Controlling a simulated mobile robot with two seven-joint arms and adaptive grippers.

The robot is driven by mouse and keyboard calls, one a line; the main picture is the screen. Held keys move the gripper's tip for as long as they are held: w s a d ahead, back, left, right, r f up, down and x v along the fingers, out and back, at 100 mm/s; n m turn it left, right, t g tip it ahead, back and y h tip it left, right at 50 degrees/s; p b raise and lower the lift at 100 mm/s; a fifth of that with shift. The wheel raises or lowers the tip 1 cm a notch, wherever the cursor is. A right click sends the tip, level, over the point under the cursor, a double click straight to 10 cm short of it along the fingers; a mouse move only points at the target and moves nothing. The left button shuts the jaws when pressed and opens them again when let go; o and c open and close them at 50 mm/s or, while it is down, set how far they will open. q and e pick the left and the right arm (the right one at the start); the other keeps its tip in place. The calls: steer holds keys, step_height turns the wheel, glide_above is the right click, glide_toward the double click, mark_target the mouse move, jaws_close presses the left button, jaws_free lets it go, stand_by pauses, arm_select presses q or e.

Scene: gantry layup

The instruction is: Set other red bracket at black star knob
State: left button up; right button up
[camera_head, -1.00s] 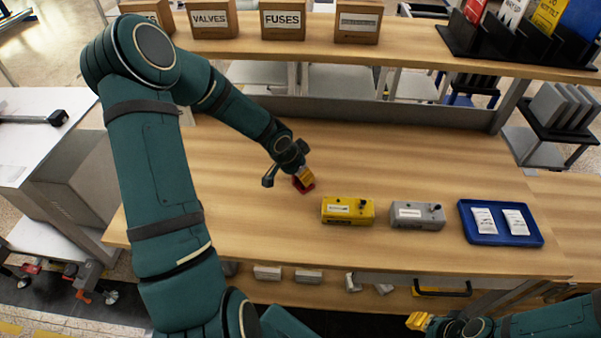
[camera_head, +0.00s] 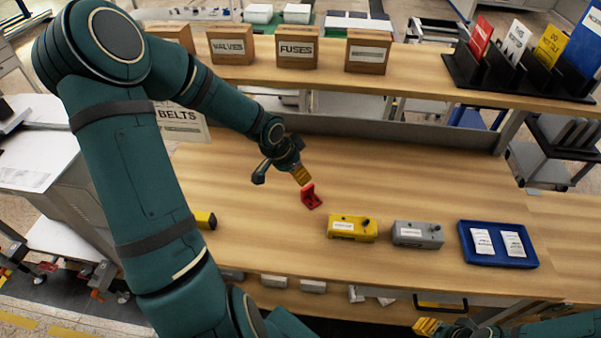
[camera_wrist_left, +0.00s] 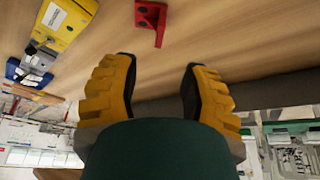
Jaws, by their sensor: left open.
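A red bracket (camera_head: 311,196) stands on the wooden bench left of a yellow box (camera_head: 352,228). It also shows in the left wrist view (camera_wrist_left: 152,20), beyond the fingertips. My left gripper (camera_head: 301,177) is just above and behind the bracket. In the left wrist view its yellow fingers (camera_wrist_left: 160,80) are wide apart with nothing between them. A black knob (camera_head: 366,223) sits on the yellow box and another black knob (camera_head: 435,228) on a grey box (camera_head: 416,235); their shapes are too small to tell. My right gripper (camera_head: 427,326) is at the bottom edge; its opening is unclear.
A blue tray (camera_head: 488,262) with two white packets lies right of the grey box. A shelf with cardboard boxes (camera_head: 297,50) and a black rack (camera_head: 515,83) spans the back. The bench middle is clear.

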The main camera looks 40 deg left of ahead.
arm_select(q)
steer(key=shift+d+f+g+p, duration=0.65)
steer(key=shift+f+g+p, duration=0.05)
steer(key=shift+g+p, duration=0.4)
step_height(320, 180, up, 5)
steer(key=g+y+p, duration=0.1)
steer(key=g+p, duration=0.1)
steer(key=p, duration=0.2)
glide_above(308, 187)
steer(key=f, duration=0.2)
steer(key=f+b, duration=0.1)
steer(key=f, duration=0.5)
steer(key=shift+s+f, duration=0.15)
steer(key=shift+s, duration=0.2)
steer(key=shift+w+f+b, duration=0.15)
steer(key=shift+f+b, duration=0.1)
steer(key=shift+f, duration=1.1)
steer(key=shift+w+f+b, duration=0.15)
steer(key=shift+f+b, duration=0.05)
steer(key=shift+f, duration=1.15)
jaws_close()
